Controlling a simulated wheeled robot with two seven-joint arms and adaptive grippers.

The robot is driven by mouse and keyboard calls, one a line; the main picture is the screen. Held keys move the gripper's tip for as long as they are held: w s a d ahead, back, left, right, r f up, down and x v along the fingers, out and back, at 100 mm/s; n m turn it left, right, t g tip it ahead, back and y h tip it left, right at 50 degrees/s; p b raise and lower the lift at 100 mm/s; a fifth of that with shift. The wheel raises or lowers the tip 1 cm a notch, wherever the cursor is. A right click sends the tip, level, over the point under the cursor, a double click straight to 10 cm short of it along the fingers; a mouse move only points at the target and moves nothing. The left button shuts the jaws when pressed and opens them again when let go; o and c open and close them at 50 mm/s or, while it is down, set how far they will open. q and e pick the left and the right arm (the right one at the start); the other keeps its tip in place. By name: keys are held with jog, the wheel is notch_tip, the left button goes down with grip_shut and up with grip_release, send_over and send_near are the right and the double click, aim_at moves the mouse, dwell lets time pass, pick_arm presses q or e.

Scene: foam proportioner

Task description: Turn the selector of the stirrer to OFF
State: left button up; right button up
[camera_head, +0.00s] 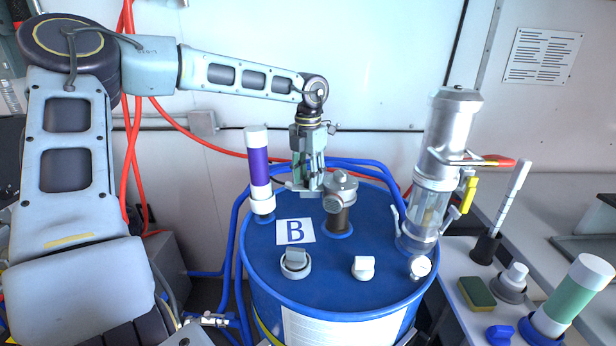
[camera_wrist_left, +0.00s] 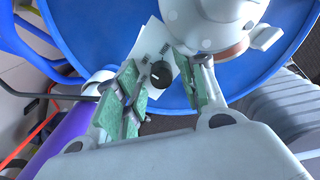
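The selector is a round black knob (camera_wrist_left: 161,73) with a pale mark, on a white plate (camera_wrist_left: 146,47) with small dark labels too blurred to read. In the left wrist view it lies between the green-padded fingers of my left gripper (camera_wrist_left: 160,80), which are apart. I cannot tell whether they touch it. In the head view my left gripper (camera_head: 308,180) points down over the drum lid, just left of the stirrer's grey metal housing (camera_head: 341,184). The housing also shows in the left wrist view (camera_wrist_left: 212,22). My right gripper is not visible.
The blue drum (camera_head: 330,300) carries a purple cylinder (camera_head: 259,165), a "B" label (camera_head: 295,231), two caps and a tall metal pump (camera_head: 440,160). Blue hoses loop behind. A sponge (camera_head: 477,294) and a green cylinder (camera_head: 577,292) stand on the right bench.

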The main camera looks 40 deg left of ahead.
pick_arm(q)
jog(key=shift+r, duration=0.1)
dwell(0.3)
jog(key=shift+r, duration=3.9)
